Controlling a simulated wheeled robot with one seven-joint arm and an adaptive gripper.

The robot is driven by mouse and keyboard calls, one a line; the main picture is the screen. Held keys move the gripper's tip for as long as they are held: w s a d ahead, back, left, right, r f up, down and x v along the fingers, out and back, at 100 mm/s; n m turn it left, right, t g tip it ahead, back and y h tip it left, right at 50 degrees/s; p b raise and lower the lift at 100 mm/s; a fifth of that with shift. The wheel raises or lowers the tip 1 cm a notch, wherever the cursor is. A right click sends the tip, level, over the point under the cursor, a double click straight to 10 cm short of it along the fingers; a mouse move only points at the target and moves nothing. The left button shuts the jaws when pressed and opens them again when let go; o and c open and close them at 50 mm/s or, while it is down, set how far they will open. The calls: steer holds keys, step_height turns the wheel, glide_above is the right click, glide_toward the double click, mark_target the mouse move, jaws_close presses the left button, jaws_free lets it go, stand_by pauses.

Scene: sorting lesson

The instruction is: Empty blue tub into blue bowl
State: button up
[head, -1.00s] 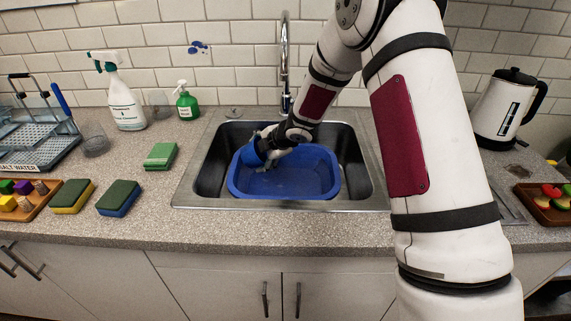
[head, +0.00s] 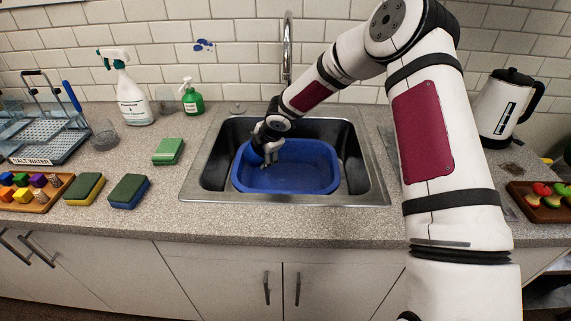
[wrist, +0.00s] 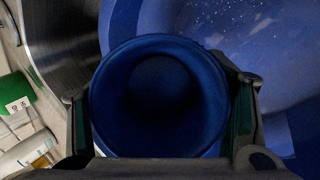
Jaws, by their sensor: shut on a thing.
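The large blue bowl (head: 300,183) sits in the metal sink, and its speckled inside also shows in the wrist view (wrist: 215,25). My gripper (head: 268,150) is over the left back part of the bowl. In the wrist view its two fingers (wrist: 160,112) clasp the round blue tub (wrist: 158,50) from both sides. The tub's open mouth faces the wrist camera. Its inside is dark, and I see no contents in it. In the head view my gripper mostly hides the tub.
A tap (head: 288,50) rises behind the sink (head: 210,190). Sponges (head: 128,190), a green soap bottle (head: 192,100), a spray bottle (head: 133,100) and a rack (head: 45,140) stand left. A kettle (head: 505,105) and a wooden tray (head: 535,212) are right. The front counter is clear.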

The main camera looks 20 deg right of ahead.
steer(key=shift+w+a+r+h, duration=0.25)
steer(key=shift+r+h, duration=0.05)
steer(key=shift+r, duration=0.35)
steer(key=shift+w+a+r+g+h+b, duration=0.2)
steer(key=shift+a+r+g+h+b, duration=0.15)
steer(key=shift+r+g+h, duration=0.1)
steer(key=h+b, duration=0.1)
steer(key=b, duration=0.1)
steer(key=w+a+r+g+h+b, duration=0.1)
steer(key=b, duration=0.1)
steer(key=a+n+g+h+b, duration=0.1)
steer(key=b, duration=0.1)
steer(key=shift+w+a+r, duration=0.2)
steer(key=shift+w, duration=0.1)
steer(key=shift+w+a+r+g+h+b, duration=0.15)
steer(key=shift+a+r+g+h+b, duration=0.25)
steer(key=shift+h+b, duration=0.4)
steer(key=shift+d, duration=0.1)
